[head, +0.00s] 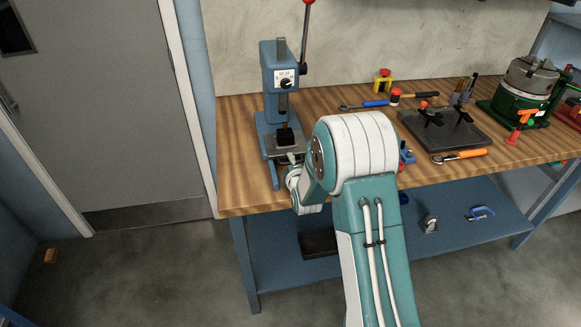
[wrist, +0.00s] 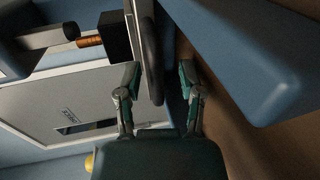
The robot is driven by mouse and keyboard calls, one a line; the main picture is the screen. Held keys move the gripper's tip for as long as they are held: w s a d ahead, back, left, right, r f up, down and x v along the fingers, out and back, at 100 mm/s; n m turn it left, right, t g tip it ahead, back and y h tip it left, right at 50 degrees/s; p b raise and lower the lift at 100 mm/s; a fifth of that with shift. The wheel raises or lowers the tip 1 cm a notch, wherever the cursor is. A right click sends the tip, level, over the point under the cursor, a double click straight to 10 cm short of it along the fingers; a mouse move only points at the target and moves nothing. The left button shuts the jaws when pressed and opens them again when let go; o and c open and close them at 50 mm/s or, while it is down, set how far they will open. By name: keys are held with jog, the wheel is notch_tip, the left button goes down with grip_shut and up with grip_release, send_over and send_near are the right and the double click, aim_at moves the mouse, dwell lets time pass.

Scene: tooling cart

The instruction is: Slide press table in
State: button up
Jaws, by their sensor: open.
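The blue press (head: 283,75) stands at the left end of the wooden bench. Its grey press table (head: 283,148) carries a black block (head: 286,137) under the ram. In the wrist view the table's light grey edge (wrist: 144,12) shows beside the black block (wrist: 115,36). A dark rounded bar (wrist: 152,60) runs along the table's front. My gripper (wrist: 159,68) is open, with one finger on each side of this bar's lower end. I cannot tell whether either finger touches it. In the head view my arm hides most of the gripper.
The blue press base (wrist: 245,50) lies close beside the right finger in the wrist view. On the bench are a dark fixture plate (head: 445,130), a hammer (head: 415,95), an orange-handled wrench (head: 460,156) and a green chuck unit (head: 525,95).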

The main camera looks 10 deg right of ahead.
jog(key=shift+s+d, duration=0.15)
jog(key=shift+s, duration=0.2)
jog(key=v, duration=1.1)
jog(key=shift+a, duration=0.3)
